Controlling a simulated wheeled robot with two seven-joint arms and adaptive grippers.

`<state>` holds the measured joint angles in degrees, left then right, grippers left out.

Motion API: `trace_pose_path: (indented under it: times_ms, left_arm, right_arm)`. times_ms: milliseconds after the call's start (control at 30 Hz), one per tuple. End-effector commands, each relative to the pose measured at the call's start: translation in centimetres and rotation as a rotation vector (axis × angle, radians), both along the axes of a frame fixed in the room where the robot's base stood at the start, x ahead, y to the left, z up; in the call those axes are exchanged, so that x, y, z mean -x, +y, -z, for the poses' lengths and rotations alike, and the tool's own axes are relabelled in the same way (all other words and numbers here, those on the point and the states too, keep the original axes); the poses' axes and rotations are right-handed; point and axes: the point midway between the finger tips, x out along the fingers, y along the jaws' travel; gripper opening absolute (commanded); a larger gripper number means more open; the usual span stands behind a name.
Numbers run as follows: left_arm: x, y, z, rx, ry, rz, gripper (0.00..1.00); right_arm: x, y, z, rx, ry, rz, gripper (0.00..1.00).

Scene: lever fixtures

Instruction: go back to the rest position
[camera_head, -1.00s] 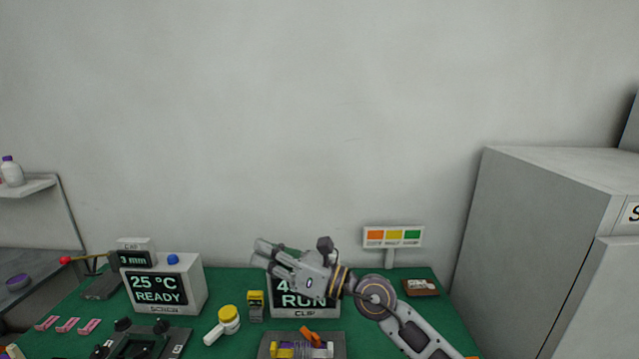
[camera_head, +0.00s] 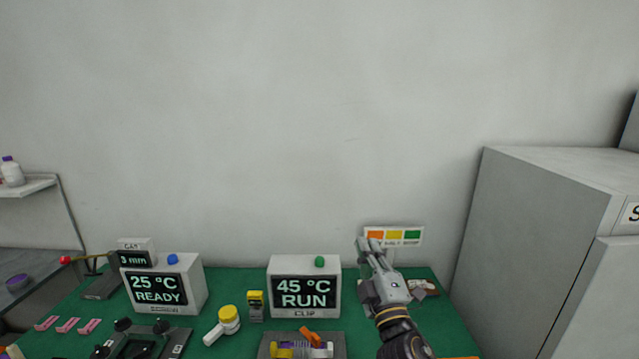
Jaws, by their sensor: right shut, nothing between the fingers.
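My right gripper (camera_head: 369,245) is above the right part of the green table, its fingers pointing up and away, in front of the sign with orange, yellow and green squares (camera_head: 405,236). It is shut and empty. It is to the right of the white box reading "45 °C RUN" (camera_head: 305,313), apart from it as far as I can see. My left gripper is not in view.
A second box reading "25 °C READY" (camera_head: 200,292) stands at the left. A grey cabinet (camera_head: 540,230) stands at the right.

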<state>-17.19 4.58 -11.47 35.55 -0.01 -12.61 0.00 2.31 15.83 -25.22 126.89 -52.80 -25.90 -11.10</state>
Motion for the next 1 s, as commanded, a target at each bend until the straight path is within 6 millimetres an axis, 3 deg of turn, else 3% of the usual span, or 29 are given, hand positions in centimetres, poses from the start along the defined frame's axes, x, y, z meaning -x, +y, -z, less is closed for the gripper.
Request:
trace_pose_path:
  times_ms: [267,467,667,800,1000]
  left_arm:
    - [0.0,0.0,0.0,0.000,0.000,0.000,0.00]
    - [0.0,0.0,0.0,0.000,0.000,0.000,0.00]
    - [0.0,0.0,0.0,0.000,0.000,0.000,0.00]
    - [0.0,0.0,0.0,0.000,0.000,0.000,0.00]
    - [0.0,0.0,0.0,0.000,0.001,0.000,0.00]
  right_arm:
    - [1.0,-5.9,8.3,-0.282,0.322,0.136,0.00]
    - [3.5,-9.0,14.9,-0.461,0.561,0.237,0.00]
    - [7.7,-11.0,21.4,-0.620,0.809,0.338,0.00]
    - [11.4,-11.7,25.5,-0.719,0.984,0.408,0.00]
    - [17.1,-12.0,29.9,-0.830,1.212,0.497,0.00]
